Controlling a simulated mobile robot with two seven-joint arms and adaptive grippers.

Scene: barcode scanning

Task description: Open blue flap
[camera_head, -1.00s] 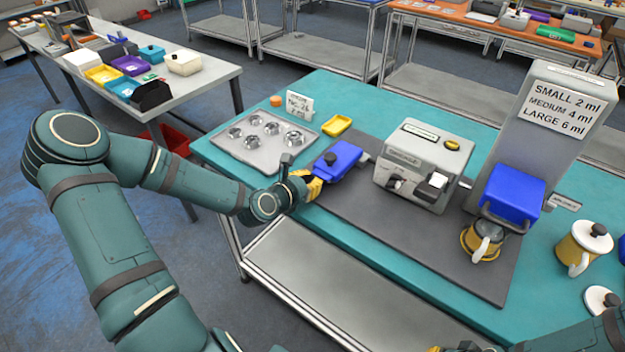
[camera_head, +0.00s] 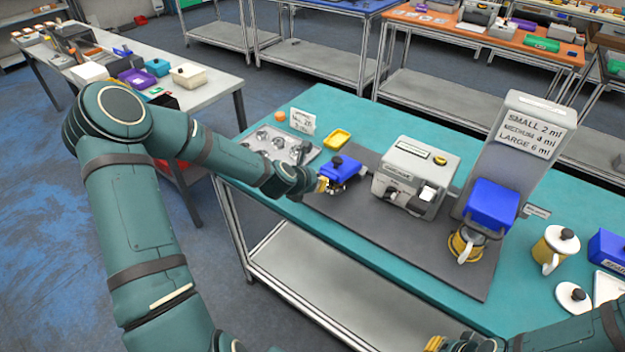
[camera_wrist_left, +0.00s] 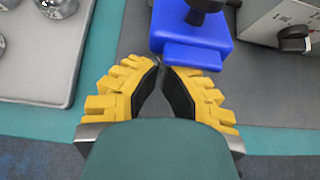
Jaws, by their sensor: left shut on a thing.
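A blue flap with a black knob (camera_head: 343,172) sits at the left end of the grey mat, left of the grey machine. In the left wrist view its flat front lip (camera_wrist_left: 193,55) and the black knob show at the top. My left gripper (camera_head: 323,184) is at its near left edge. In the wrist view its yellow fingers (camera_wrist_left: 161,64) come together at the lip's left front corner, shut on the blue flap. The exact contact is small and partly hidden. Of my right gripper (camera_head: 435,343), only a yellow bit shows at the bottom edge; its fingers are not clear.
A grey machine (camera_head: 416,178) stands close right of the flap. A tall dispenser (camera_head: 530,140) with a blue block (camera_head: 492,204) and a jug (camera_head: 466,245) stands further right. A metal tray with round cups (camera_head: 275,145) and a yellow dish (camera_head: 337,139) lie behind left.

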